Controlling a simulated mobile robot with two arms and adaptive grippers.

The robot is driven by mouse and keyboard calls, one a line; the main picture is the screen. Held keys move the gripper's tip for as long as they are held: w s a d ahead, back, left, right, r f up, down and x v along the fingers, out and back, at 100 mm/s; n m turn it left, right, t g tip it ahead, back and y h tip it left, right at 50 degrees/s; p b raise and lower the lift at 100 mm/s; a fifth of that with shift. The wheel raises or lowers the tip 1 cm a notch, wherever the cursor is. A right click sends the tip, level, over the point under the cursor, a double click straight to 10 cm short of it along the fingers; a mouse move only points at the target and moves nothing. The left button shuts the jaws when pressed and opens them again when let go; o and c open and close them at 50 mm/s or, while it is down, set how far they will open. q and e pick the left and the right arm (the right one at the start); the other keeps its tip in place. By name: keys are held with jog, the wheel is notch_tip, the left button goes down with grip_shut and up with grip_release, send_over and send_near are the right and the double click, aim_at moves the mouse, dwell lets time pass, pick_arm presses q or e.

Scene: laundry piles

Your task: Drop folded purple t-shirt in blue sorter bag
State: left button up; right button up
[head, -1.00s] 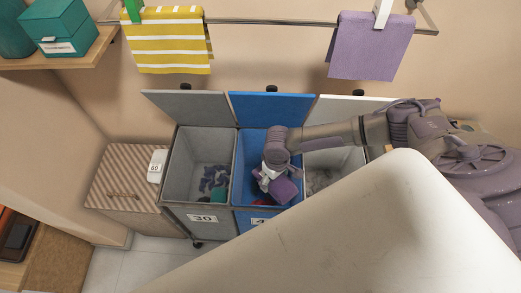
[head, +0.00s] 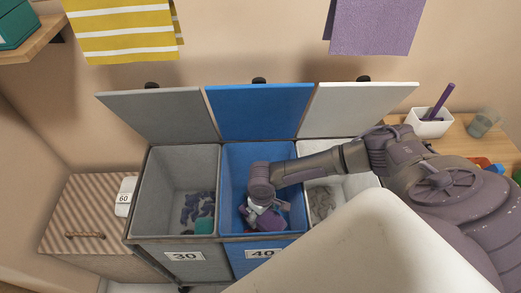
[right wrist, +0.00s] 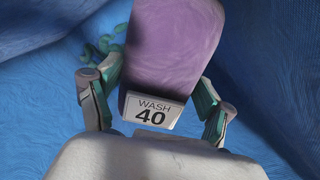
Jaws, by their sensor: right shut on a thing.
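The folded purple t-shirt (head: 271,221) is inside the blue sorter bag (head: 235,160), the middle of three open bags. In the right wrist view the t-shirt (right wrist: 172,45) carries a white "WASH 40" tag (right wrist: 152,111). My right gripper (head: 262,217) reaches down into the blue bag and is shut on the t-shirt. Its two fingers (right wrist: 155,100) stand on either side of the t-shirt, and blue walls surround it. Whether the t-shirt touches the bag's floor I cannot tell. My left gripper is not in view.
A grey bag (head: 135,195) marked 30, holding dark and green laundry, stands left of the blue one. A white-lidded bag (head: 345,190) with grey laundry stands to its right. Their raised lids lean near the wall.

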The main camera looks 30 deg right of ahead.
aim_at(261, 219)
notch_tip(261, 219, down, 4)
jog(key=shift+f+b, duration=0.2)
jog(key=shift+b, duration=0.95)
notch_tip(261, 219, down, 10)
jog(key=shift+r+b, duration=0.25)
jog(key=shift+b, duration=0.75)
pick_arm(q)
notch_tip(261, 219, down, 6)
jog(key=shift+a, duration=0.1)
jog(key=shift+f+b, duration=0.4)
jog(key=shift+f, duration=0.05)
pick_arm(e)
jog(key=shift+f, duration=0.6)
jog(key=o, duration=1.3)
jog(key=shift+c, duration=0.2)
